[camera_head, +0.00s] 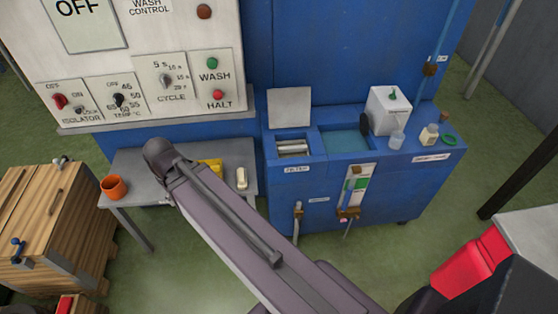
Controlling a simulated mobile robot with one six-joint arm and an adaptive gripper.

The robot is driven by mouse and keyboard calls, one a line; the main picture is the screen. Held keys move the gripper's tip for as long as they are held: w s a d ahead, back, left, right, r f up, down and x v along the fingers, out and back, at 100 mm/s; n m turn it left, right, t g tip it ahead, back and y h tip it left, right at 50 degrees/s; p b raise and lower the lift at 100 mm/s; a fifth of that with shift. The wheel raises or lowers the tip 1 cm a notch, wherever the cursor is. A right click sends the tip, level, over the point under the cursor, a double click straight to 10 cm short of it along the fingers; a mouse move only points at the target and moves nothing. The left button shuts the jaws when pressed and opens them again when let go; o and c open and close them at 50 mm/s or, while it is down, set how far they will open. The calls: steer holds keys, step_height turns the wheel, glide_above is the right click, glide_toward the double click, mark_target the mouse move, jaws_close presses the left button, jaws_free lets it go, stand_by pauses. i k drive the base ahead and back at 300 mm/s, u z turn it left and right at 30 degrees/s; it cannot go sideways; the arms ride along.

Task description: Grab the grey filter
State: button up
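The grey filter (292,147) appears as pale grey cylinder shapes in a small open bay at the left of the blue unit's top. A label that seems to read "filter" is on the front face below it. A light grey lid (289,108) stands raised behind the bay. My arm reaches up from the lower right, and its dark rounded end is left of the bay, above the grey side table. I see no gripper fingers, and nothing of mine touches the filter.
The blue unit (395,178) also bears a water basin (345,141), a white box (388,112) and small containers. Valves and a gauge are on its front. The grey table (135,168) holds an orange cup (114,187), a yellow item and a pale block. A wooden crate (45,215) stands left.

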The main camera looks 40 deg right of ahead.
mark_target(295, 148)
steer(key=u, duration=0.7)
steer(key=k, duration=0.25)
steer(key=z, duration=2.95)
steer(key=i, duration=0.1)
steer(key=u, duration=1)
